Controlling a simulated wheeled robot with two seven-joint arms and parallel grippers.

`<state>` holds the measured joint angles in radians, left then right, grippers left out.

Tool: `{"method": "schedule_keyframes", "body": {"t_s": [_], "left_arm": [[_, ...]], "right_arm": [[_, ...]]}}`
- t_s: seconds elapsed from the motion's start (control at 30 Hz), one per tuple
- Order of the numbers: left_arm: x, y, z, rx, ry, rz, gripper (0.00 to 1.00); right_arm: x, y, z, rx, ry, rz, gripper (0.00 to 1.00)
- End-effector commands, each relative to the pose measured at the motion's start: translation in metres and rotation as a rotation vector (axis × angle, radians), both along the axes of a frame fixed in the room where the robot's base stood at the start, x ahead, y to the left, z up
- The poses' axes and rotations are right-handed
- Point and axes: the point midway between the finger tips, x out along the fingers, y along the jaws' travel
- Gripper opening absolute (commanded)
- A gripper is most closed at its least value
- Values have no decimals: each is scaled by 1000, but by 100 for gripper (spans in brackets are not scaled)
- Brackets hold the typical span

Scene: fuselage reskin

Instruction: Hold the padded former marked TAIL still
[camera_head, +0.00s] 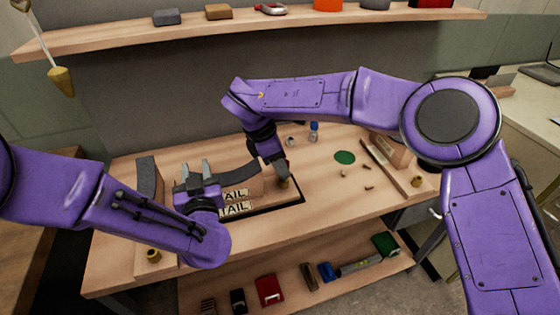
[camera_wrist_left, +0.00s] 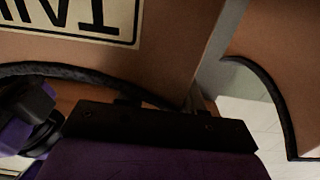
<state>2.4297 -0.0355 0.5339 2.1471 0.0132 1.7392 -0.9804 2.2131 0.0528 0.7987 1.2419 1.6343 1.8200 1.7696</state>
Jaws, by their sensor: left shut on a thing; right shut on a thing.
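The padded former marked TAIL (camera_head: 257,188) stands on the bench with a dark curved strip along its top. Its label is partly hidden behind my left gripper; a second TAIL label (camera_head: 236,209) lies just below. My left gripper (camera_head: 195,170) is shut at the former's left end. The left wrist view shows the former's brown face (camera_wrist_left: 165,55), the upside-down label and black edging close to the jaw. My right gripper (camera_head: 279,166) points down at the former's right end, shut on what looks like a small brass knob (camera_head: 284,183); its fingertips are partly hidden.
Another dark-edged former (camera_head: 147,178) stands at the left, with a brass knob (camera_head: 153,255) in front. A wooden former (camera_head: 392,150) stands at the right. A green disc (camera_head: 344,157) and small loose parts lie on the bench (camera_head: 325,190). A shelf (camera_head: 240,35) runs above.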

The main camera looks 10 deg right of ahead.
Motion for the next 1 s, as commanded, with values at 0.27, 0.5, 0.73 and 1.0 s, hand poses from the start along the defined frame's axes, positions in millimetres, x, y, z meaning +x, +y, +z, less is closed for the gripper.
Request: {"method": "schedule_keyframes", "body": {"t_s": [0.27,0.5,0.73,1.0], "left_arm": [[0,0,-1,1,1,0,0],[0,0,-1,1,1,0,0],[0,0,-1,1,1,0,0],[0,0,-1,1,1,0,0]], "right_arm": [[0,0,-6,1,1,0,1],[0,0,-11,1,2,-2,1],[0,0,-15,1,1,0,1],[0,0,-17,0,0,0,62]]}}
